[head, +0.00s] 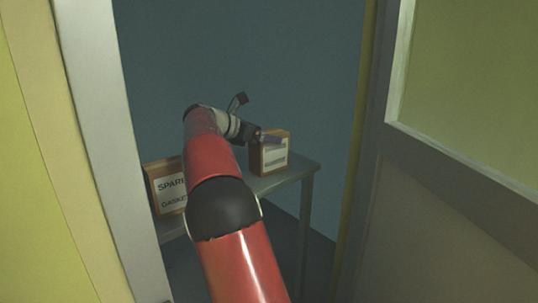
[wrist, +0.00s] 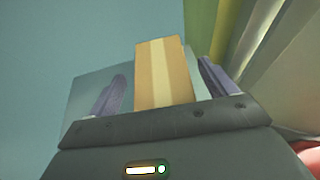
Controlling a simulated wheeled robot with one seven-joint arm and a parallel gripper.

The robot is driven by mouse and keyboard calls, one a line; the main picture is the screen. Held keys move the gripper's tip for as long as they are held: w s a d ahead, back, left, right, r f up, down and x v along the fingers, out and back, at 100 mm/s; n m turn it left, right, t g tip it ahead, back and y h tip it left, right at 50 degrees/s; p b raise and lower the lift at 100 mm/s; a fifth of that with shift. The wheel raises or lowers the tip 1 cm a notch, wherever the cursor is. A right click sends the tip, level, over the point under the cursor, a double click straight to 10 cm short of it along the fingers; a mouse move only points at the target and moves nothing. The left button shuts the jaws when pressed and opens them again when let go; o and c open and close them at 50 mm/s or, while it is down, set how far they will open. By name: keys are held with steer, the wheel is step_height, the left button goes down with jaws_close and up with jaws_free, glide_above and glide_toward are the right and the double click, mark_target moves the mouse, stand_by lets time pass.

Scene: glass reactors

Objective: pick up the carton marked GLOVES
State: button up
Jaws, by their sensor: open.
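A small brown carton (head: 256,160) with a white label stands upright on a grey table; the label is too small to read, so I cannot tell if it says GLOVES. My gripper (head: 268,138) is at the carton's upper part, reaching in from the left. In the wrist view the carton (wrist: 163,75), with a pale tape strip, shows between the two spread fingers of my open gripper (wrist: 162,70). Gaps show on both sides, and I cannot tell how deep the carton sits between the fingers.
A second carton (head: 167,187), marked SPARE and GASKETS, stands at the table's left, partly behind my arm. The table (head: 290,175) stands beyond a doorway with a pale left frame (head: 100,130) and an open door (head: 450,200) at right. My arm passes through it.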

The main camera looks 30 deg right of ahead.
steer(key=x, duration=0.2)
steer(key=shift+d+f, duration=0.1)
steer(key=shift+d, duration=0.2)
steer(key=shift+c, duration=0.5)
steer(key=c, duration=1.5)
